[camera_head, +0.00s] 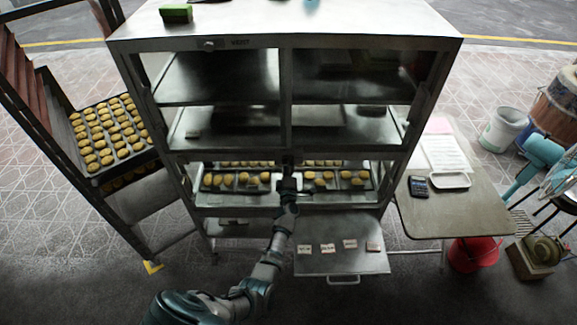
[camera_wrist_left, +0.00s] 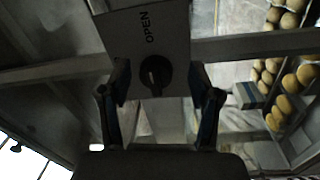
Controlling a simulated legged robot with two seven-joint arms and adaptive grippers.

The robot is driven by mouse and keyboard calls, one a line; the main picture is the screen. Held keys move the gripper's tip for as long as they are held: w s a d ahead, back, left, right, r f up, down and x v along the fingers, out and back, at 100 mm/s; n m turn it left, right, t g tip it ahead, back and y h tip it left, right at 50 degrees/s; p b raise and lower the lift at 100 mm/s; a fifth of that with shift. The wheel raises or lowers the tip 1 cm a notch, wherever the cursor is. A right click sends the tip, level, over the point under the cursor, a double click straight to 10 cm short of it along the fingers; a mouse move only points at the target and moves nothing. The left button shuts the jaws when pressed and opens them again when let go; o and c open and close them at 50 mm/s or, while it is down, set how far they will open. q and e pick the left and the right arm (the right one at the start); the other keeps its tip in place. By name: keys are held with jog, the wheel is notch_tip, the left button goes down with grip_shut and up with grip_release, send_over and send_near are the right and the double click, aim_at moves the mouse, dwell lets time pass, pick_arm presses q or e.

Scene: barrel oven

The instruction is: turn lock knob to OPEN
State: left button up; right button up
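The lock knob (camera_wrist_left: 155,73) is a round black knob on a grey plate (camera_wrist_left: 135,28) marked OPEN, in the left wrist view. The word is above the knob in that view and turned sideways. The knob's raised grip runs roughly up and down in that picture. My left gripper (camera_wrist_left: 160,84) is open, with one finger on each side of the knob and gaps visible between. In the head view my left gripper (camera_head: 288,187) is at the cabinet's middle post, and the knob is too small and dark to make out. My right gripper is not in view.
The metal cabinet (camera_head: 380,42) has open shelves and trays of round pastries (camera_head: 340,180) beside my gripper. A pull-out shelf (camera_head: 345,262) with small labels juts out low at right. A rack (camera_head: 40,110) stands left, a table (camera_head: 460,212) right.

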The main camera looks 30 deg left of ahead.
pick_arm(q)
jog(key=shift+a+r, duration=0.1)
jog(key=shift+a, duration=0.05)
jog(key=v, duration=1.2)
jog(key=shift+w, duration=0.1)
